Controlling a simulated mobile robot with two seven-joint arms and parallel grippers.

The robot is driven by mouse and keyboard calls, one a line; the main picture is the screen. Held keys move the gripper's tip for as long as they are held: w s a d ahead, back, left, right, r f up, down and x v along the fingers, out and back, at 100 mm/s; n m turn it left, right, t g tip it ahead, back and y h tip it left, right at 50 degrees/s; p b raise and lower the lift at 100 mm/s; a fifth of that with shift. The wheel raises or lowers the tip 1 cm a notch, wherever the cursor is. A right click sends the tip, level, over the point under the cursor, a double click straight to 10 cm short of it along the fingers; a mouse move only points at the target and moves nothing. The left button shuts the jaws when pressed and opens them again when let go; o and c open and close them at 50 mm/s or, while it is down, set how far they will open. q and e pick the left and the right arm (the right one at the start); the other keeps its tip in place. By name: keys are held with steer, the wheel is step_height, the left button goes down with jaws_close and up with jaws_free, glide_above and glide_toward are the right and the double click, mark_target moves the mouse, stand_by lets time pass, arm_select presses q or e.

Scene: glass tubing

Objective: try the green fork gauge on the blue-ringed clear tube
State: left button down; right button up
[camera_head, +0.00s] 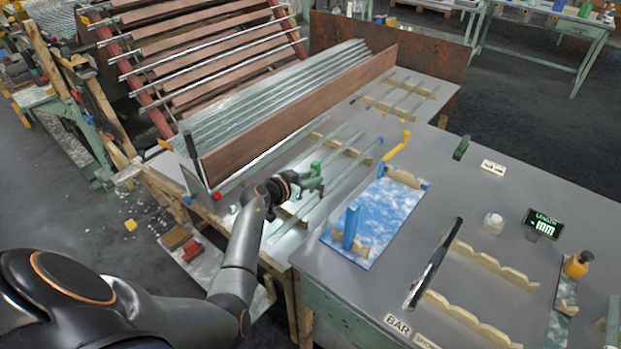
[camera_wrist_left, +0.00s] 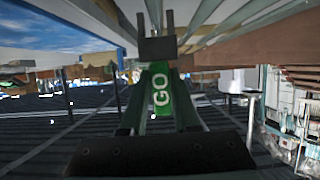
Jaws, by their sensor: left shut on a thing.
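My left gripper (camera_head: 306,184) is over the near left part of the bench, shut on the green fork gauge (camera_head: 315,170). In the left wrist view the gauge (camera_wrist_left: 160,92) sits between the fingers, with "GO" on its face and its dark two-pronged fork pointing up toward pale tubes. Clear tubes lie on notched wooden rests beside the gripper. One clear tube (camera_head: 345,172) has a blue mark near its far end, right of the gripper. I cannot tell whether the fork touches or straddles a tube. My right gripper is not in view.
A long trough of glass tubes (camera_head: 290,95) with a brown side board stands behind the gripper. To the right are a blue-white mat (camera_head: 395,212) with a blue post (camera_head: 350,226), a yellow piece (camera_head: 398,148), a dark bar (camera_head: 435,262) on wooden rests (camera_head: 490,262) and a length display (camera_head: 543,224).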

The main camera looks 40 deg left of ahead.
mark_target(313, 167)
arm_select(q)
steer(key=shift+f+b, duration=0.55)
steer(key=shift+f, duration=1.05)
stand_by(2.4)
steer(key=shift+r+p, duration=1.2)
steer(key=shift+r, duration=2.3)
